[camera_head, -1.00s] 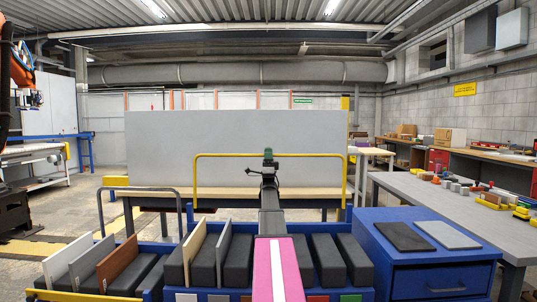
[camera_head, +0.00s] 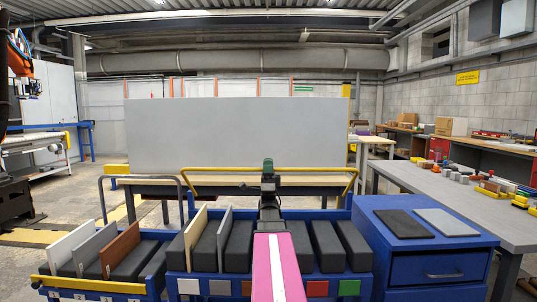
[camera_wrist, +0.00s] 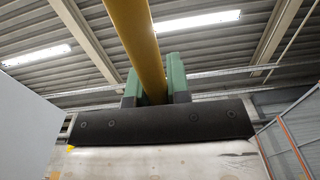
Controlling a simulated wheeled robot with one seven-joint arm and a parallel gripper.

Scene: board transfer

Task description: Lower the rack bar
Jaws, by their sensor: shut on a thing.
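The rack bar (camera_head: 225,170) is a yellow bar lying across the top of the middle blue rack (camera_head: 205,270), with short side legs running down at both ends. My gripper (camera_head: 268,168) is shut on the bar near its middle. In the wrist view the yellow bar (camera_wrist: 138,45) runs between the two green fingers (camera_wrist: 150,85). Below the bar, the rack holds a cream board (camera_head: 195,238) and a grey board (camera_head: 224,237) upright between dark padded blocks. My pink arm hides the rack's middle.
A blue cabinet (camera_head: 425,268) at right carries a dark and a grey panel. A large grey panel (camera_head: 235,130) stands behind on a table. A cluttered workbench (camera_head: 420,180) is at right.

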